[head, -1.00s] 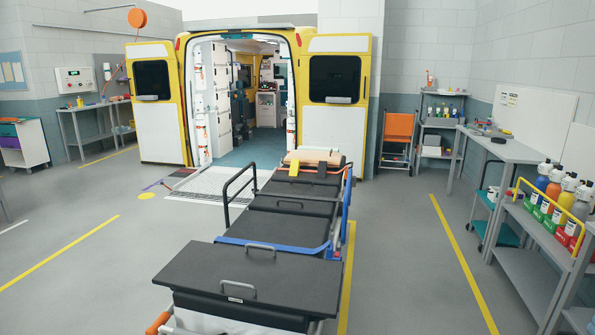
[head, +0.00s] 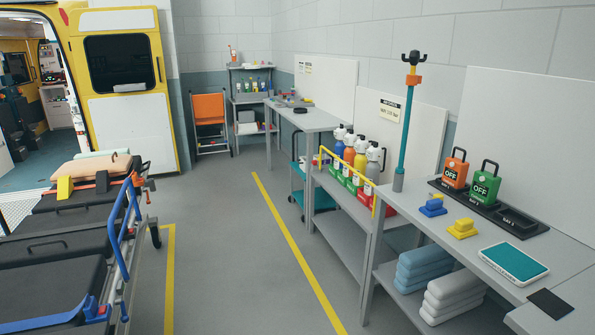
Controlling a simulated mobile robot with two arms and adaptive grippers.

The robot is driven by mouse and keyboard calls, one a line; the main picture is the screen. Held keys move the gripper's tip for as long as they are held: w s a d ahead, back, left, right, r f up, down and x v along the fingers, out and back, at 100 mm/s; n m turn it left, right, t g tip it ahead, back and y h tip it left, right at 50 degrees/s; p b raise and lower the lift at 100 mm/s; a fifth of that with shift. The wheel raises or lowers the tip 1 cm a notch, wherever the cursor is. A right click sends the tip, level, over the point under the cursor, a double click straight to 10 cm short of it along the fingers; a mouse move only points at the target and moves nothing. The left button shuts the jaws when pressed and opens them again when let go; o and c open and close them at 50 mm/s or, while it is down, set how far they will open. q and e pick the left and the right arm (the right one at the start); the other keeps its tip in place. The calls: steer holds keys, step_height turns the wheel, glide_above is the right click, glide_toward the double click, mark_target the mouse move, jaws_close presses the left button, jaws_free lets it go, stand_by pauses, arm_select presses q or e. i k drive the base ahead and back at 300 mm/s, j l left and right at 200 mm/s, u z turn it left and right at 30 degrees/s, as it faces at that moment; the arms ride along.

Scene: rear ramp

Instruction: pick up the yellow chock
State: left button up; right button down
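A small yellow block-like piece with a raised top, which looks like the yellow chock (head: 463,229), sits on the grey bench (head: 462,256) at the right of the head view. A similar blue piece (head: 433,207) sits on the same bench, just behind it and to its left. The two are apart. Neither of my grippers shows in the head view, so nothing is seen touching the yellow chock.
A black tray (head: 543,229) holds orange (head: 455,172) and green (head: 485,187) "OFF" units behind the chock. A teal pad (head: 514,262) lies in front, right. A teal pole (head: 406,135) rises left. The stretcher (head: 60,265) stands far left. Clear floor (head: 235,265) lies between.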

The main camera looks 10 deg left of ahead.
mark_target(65, 187)
steer(key=i+u, duration=0.3)
steer(key=i, duration=0.3)
steer(key=i+u, duration=0.25)
steer(key=i, duration=0.3)
steer(key=i+l+u, duration=0.3)
steer(key=i, duration=0.25)
